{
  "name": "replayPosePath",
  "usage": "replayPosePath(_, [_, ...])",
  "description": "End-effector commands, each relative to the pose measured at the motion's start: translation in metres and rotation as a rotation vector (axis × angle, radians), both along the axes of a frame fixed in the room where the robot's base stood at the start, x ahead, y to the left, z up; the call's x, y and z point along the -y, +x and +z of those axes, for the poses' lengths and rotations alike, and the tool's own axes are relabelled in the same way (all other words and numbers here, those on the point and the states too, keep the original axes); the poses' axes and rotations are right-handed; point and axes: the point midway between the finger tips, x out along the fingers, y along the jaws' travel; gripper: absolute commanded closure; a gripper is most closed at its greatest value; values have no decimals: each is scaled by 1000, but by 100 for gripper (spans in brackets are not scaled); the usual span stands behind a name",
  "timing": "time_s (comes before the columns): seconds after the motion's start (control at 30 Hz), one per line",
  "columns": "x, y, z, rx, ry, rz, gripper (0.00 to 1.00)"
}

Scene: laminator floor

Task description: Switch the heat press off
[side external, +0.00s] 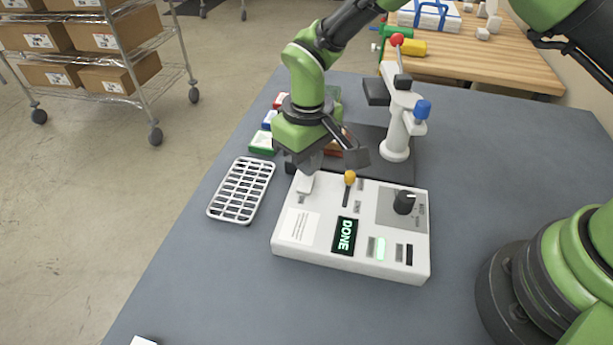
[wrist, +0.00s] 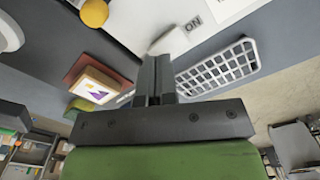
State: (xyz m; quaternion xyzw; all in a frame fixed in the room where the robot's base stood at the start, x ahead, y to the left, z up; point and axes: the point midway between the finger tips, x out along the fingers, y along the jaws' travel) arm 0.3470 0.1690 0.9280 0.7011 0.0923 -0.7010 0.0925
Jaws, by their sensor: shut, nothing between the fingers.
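The heat press's white control box (side external: 318,262) lies on the grey table, with a green display (side external: 345,235) reading DONE. A white switch (side external: 305,184) stands at its far left corner. In the wrist view the white switch (wrist: 168,42) is just beyond my fingertips, beside an ON label (wrist: 193,23). My gripper (side external: 308,168) is shut and empty, pointing down right at the switch; I cannot tell whether they touch. It also shows shut in the wrist view (wrist: 155,62). The white press stand (side external: 396,135) with a red-knobbed lever is behind the box.
The box also has a yellow-knobbed slider (side external: 350,177), a black dial (side external: 404,202) and a lit button (side external: 380,249). A white slotted rack (side external: 211,211) lies left of it.

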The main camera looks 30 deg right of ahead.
Motion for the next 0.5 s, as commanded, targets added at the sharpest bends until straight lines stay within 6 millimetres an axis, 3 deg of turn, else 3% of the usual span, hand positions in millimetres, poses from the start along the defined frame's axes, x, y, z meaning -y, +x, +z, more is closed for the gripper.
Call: replayPosePath(0.5, [0, 0, -8, 0, 0, -1, 100])
